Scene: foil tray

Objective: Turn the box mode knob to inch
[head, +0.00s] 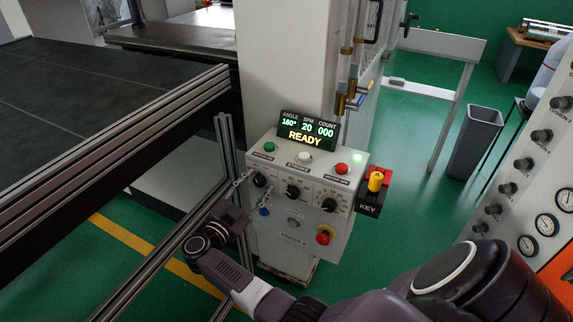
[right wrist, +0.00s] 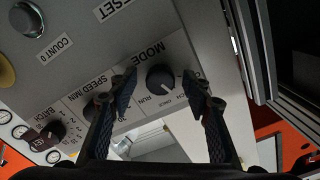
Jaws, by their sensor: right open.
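The control box (head: 300,230) stands in the middle of the head view, its display (head: 307,130) reading READY. The mode knob (head: 259,180) is the black leftmost knob of its row. In the right wrist view the mode knob (right wrist: 160,79) sits below the word MODE, beside labels including RUN and INCH. Its pale pointer line faces the label side; I cannot tell its exact setting. My right gripper (head: 254,190) is open at the box's left side. In the right wrist view its fingers (right wrist: 163,87) lie either side of the knob, with no clear contact. My left gripper is out of view.
The speed knob (head: 293,192) and batch knob (head: 329,205) sit right of the mode knob. An aluminium frame post (head: 227,150) stands close at the left.

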